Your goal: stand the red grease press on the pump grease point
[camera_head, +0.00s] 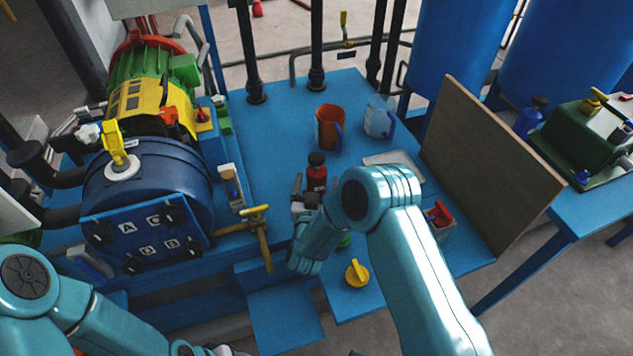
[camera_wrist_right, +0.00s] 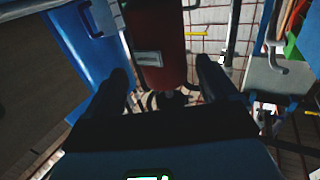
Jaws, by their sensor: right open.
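The red grease press (camera_head: 316,177), a dark red cylinder with a black top, stands upright on the blue table. My right gripper (camera_head: 316,196) is open at the press, with a finger to either side of it. In the right wrist view the red body of the press (camera_wrist_right: 157,45) shows between and beyond the two open fingers (camera_wrist_right: 165,90); I cannot tell whether they touch it. The pump (camera_head: 150,185), with a blue drum, yellow middle and green motor, stands at left. I cannot pick out its grease point for certain. My left gripper is out of view.
An orange mug (camera_head: 329,128) and a clear jug (camera_head: 379,117) stand behind the press. A brown board (camera_head: 490,160) stands upright at right. A yellow-handled valve (camera_head: 256,228) and yellow knob (camera_head: 357,273) are near the front. The table (camera_head: 265,130) is clear behind left of the press.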

